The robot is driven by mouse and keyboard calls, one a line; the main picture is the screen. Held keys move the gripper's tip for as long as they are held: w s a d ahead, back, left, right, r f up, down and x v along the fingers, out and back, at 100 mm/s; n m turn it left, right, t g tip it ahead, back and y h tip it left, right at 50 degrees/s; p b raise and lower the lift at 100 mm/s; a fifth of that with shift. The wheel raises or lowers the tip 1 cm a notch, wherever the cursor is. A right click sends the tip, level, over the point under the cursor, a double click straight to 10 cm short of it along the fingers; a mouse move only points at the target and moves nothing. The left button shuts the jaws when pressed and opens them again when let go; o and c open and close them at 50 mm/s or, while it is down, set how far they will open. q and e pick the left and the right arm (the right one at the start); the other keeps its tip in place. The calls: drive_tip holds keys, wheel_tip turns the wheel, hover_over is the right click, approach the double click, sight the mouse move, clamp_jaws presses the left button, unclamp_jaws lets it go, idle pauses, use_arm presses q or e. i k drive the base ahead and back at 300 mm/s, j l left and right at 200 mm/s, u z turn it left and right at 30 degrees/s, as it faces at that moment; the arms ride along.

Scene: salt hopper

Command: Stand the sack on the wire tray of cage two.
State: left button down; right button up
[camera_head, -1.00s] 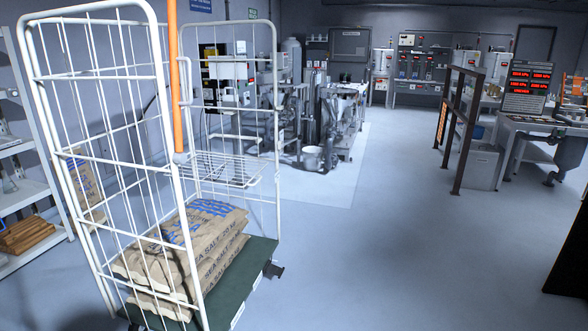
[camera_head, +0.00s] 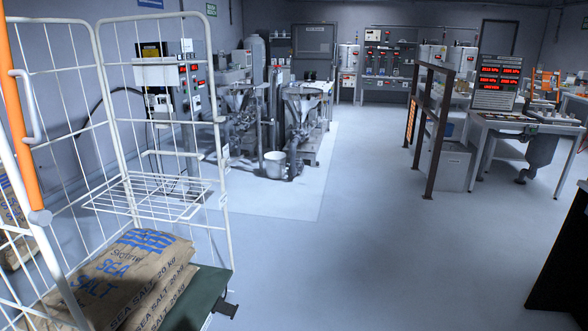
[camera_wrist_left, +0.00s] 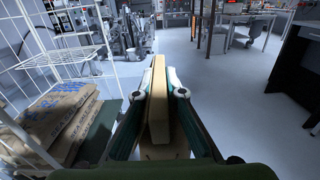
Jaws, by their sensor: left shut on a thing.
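The roll cage (camera_head: 219,130) of white wire stands at the left in the head view. Its wire tray (camera_head: 150,198) is empty, above a stack of sea salt sacks (camera_head: 140,270) on the green base. I see no number on the cage. The tray also shows in the left wrist view (camera_wrist_left: 62,57). There my left gripper (camera_wrist_left: 158,85) is shut on a narrow tan thing, apparently a sack seen edge-on (camera_wrist_left: 158,110), upright between the fingers and to the right of the cage. Neither gripper shows in the head view.
An orange bar (camera_head: 22,130) runs down the cage's near side at far left. The floor (camera_head: 350,250) to the right of the cage is clear. Machines with a bucket (camera_head: 274,164) stand behind, a brown rail (camera_head: 433,130) and a console desk (camera_head: 520,122) at right.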

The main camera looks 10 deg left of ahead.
sight(169, 196)
drive_tip(key=i+l+u, duration=0.1)
drive_tip(key=i+u, duration=0.15)
drive_tip(key=i, duration=0.25)
drive_tip(key=i+l+u, duration=0.25)
drive_tip(key=i, duration=0.25)
drive_tip(key=i+l+u, duration=0.15)
drive_tip(key=i+u, duration=0.2)
drive_tip(key=i+l+u, duration=0.55)
drive_tip(key=u, duration=0.15)
